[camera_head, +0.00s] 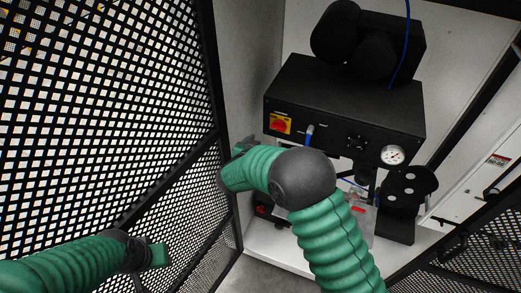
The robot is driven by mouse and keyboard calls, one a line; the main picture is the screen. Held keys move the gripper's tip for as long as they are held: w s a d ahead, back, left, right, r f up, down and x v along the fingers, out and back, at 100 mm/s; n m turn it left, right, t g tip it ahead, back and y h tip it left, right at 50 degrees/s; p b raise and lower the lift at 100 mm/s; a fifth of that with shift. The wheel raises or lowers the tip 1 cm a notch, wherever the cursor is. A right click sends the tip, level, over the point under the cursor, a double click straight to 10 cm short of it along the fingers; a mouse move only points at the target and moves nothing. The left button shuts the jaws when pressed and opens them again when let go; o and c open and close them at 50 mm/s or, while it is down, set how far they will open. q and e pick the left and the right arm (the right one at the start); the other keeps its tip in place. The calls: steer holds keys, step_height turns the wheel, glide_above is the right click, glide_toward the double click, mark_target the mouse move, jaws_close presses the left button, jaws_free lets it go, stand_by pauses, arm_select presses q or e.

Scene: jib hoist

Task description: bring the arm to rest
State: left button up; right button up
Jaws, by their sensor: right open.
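My right arm, in a green ribbed sleeve, comes in from the bottom right. It bends at a dark round joint and reaches left in front of the cabinet. My right gripper (241,147) is a small dark shape beyond the sleeve's far end, close to the cabinet's left wall in the picture. It is open, and I see nothing held in it; its fingers are mostly hidden. My left arm comes in at the bottom left in front of the mesh. Its gripper does not show.
A black control box (340,104) with a red and yellow switch (280,124) and a round gauge (392,155) stands in the white cabinet. A blue hose (406,40) hangs above. Black mesh panels (95,110) close off the left. A white door (480,180) stands right.

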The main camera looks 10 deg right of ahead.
steer(key=v, duration=0.3)
steer(key=shift+f, duration=0.1)
